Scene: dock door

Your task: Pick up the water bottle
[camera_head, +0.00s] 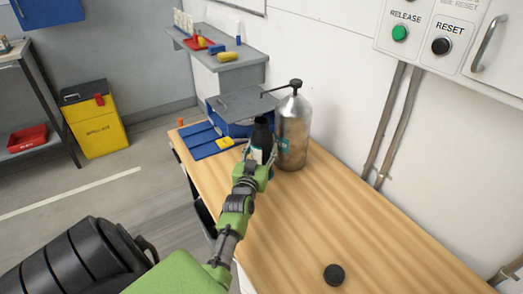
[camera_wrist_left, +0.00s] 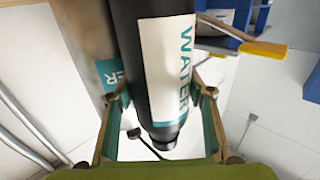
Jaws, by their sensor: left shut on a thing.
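The water bottle (camera_head: 262,136) is black with a white and teal label reading WATER. It is upright at the far part of the wooden workbench, and whether its base touches the bench is hidden. My left gripper (camera_head: 258,166) is shut on it. In the left wrist view the bottle (camera_wrist_left: 150,65) lies between the two fingers of my left gripper (camera_wrist_left: 160,120). A larger steel pump bottle (camera_head: 293,132) stands close beside it on the right, and also shows behind it in the wrist view (camera_wrist_left: 85,50). My right gripper is not in view.
The wooden workbench (camera_head: 315,220) is mostly clear in front, with a round black object (camera_head: 333,275) near its front. Blue items (camera_head: 205,140) and an open blue box (camera_head: 240,130) lie behind the bottle. A wall with a control panel (camera_head: 425,55) bounds the right.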

